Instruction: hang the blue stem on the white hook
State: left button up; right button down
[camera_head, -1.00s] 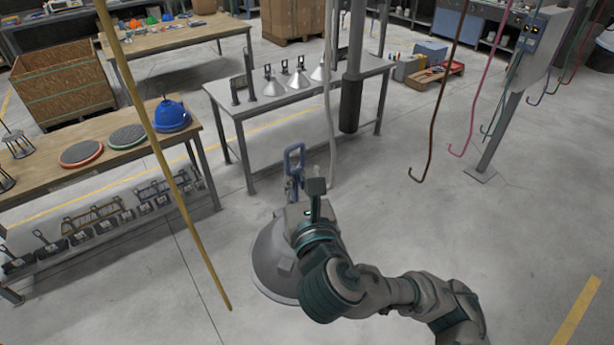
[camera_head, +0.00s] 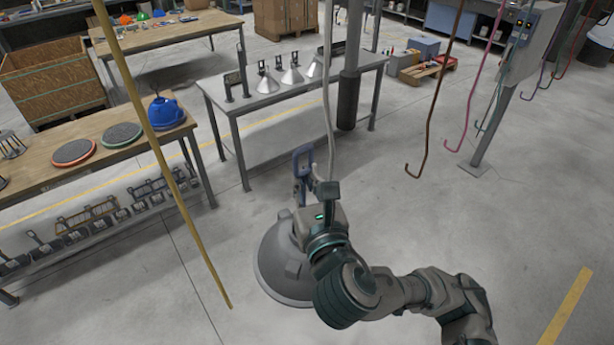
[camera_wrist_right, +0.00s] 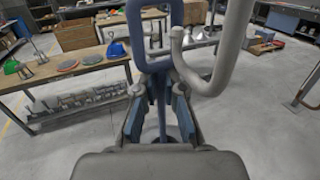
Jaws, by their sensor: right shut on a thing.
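The blue stem (camera_head: 301,160) is an upright bar with a closed loop on top. It rises from a grey dome-shaped hood (camera_head: 284,262) that hangs below my right gripper (camera_head: 311,196). In the wrist view the right gripper (camera_wrist_right: 160,112) is shut on the stem (camera_wrist_right: 133,40) below its loop. The white hook (camera_head: 328,120) hangs from above, just right of the loop. In the wrist view the white hook (camera_wrist_right: 207,87) curves up, and its tip overlaps the loop's lower right side. I cannot tell whether the tip passes through the loop. My left gripper is not in view.
A yellow rod (camera_head: 150,130) hangs at the left. Brown (camera_head: 433,110) and pink (camera_head: 474,95) hooks hang at the right. A grey table (camera_head: 285,102) with small hoods stands behind, near a dark post (camera_head: 347,100). A wooden bench (camera_head: 95,158) is at the left.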

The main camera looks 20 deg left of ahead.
jog(key=shift+p, duration=0.5)
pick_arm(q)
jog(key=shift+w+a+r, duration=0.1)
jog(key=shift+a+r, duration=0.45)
pick_arm(e)
jog(key=shift+d+r, duration=0.1)
jog(key=shift+d, duration=0.65)
dwell(1.0)
